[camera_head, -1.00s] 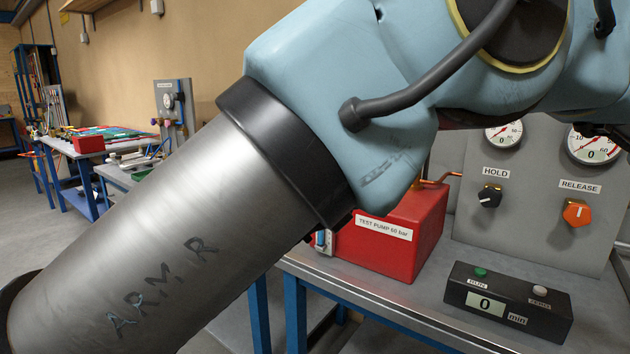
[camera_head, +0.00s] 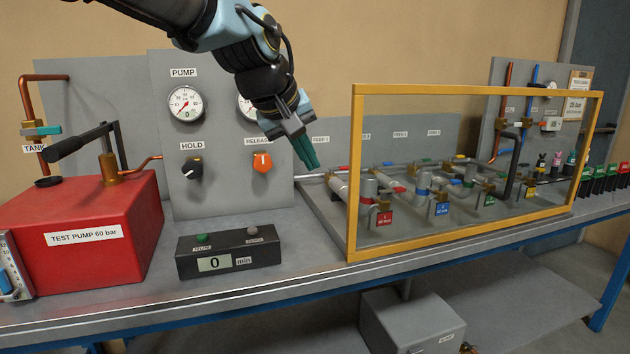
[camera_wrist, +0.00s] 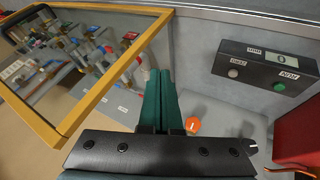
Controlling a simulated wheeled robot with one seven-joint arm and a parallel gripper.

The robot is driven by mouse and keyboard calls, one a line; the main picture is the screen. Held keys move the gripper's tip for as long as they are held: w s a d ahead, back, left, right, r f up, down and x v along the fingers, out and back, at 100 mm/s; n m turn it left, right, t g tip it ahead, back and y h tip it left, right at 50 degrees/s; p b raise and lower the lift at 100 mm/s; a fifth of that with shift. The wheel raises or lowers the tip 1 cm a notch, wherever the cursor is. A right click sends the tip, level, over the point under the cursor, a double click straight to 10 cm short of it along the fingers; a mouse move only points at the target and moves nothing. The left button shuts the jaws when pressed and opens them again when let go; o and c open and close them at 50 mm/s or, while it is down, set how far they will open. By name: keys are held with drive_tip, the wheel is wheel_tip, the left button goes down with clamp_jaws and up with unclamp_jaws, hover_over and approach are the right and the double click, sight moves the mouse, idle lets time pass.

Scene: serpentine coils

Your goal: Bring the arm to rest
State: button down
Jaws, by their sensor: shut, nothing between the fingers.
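My gripper (camera_head: 308,160) hangs at the end of my arm, in front of the grey panel and just right of the orange RELEASE knob (camera_head: 262,162). Its green fingers are together and hold nothing. In the wrist view the gripper (camera_wrist: 160,75) shows its fingers side by side, with the orange knob (camera_wrist: 192,124) near them and the yellow-framed guard (camera_wrist: 108,85) to their left. In the head view the fingers are left of the guard (camera_head: 352,180); I cannot tell the exact gap to the panel.
A red test pump (camera_head: 90,262) with a black lever stands at left. A black timer box (camera_head: 230,250) reading 0 sits on the bench. The guard encloses several pipe coils and valves. Gauges and a HOLD knob (camera_head: 192,169) are on the panel. The bench front is clear.

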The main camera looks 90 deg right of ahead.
drive_tip(key=shift+w+a+r, duration=0.25)
drive_tip(key=shift+r, duration=0.2)
drive_tip(key=shift+w, duration=0.1)
